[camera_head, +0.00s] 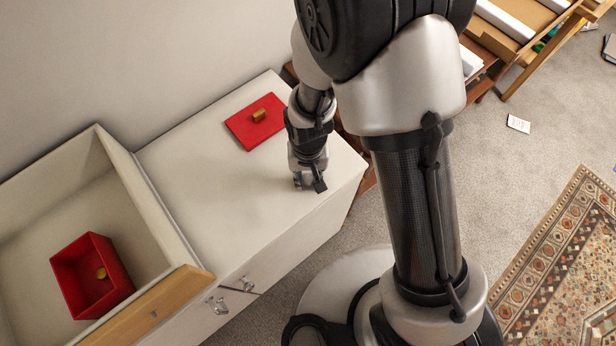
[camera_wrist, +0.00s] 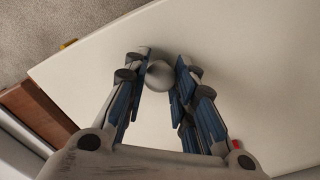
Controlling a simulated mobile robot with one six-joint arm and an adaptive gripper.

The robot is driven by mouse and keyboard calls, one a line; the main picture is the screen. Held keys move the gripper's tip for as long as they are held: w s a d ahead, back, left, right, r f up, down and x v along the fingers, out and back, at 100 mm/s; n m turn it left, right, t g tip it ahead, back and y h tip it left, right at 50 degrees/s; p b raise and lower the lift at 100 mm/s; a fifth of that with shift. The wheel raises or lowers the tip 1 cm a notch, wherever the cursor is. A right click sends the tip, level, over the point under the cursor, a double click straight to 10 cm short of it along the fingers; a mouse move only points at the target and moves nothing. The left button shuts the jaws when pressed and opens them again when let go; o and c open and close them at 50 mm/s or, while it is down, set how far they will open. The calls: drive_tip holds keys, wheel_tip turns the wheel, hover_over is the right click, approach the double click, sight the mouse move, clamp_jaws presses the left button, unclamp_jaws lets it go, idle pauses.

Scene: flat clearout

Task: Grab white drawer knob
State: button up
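The white drawer knob (camera_wrist: 159,76), a small round pale-grey ball, sits between the two fingers of my gripper (camera_wrist: 163,68) in the wrist view. The finger pads lie close against its left and right sides, and the gripper looks shut on it. In the head view my gripper (camera_head: 310,183) points down, low over the right part of the white cabinet top (camera_head: 215,190). The knob cannot be made out in that view. Whether it still touches the top is hard to tell.
A red panel (camera_head: 246,127) with a wooden knob lies at the back of the top. An open white drawer (camera_head: 160,215) at the left holds a red box (camera_head: 72,262). Metal handles (camera_head: 216,306) show on the front. A patterned rug (camera_head: 555,265) lies at the right.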

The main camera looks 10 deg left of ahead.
drive_tip(key=shift+c, duration=1.3)
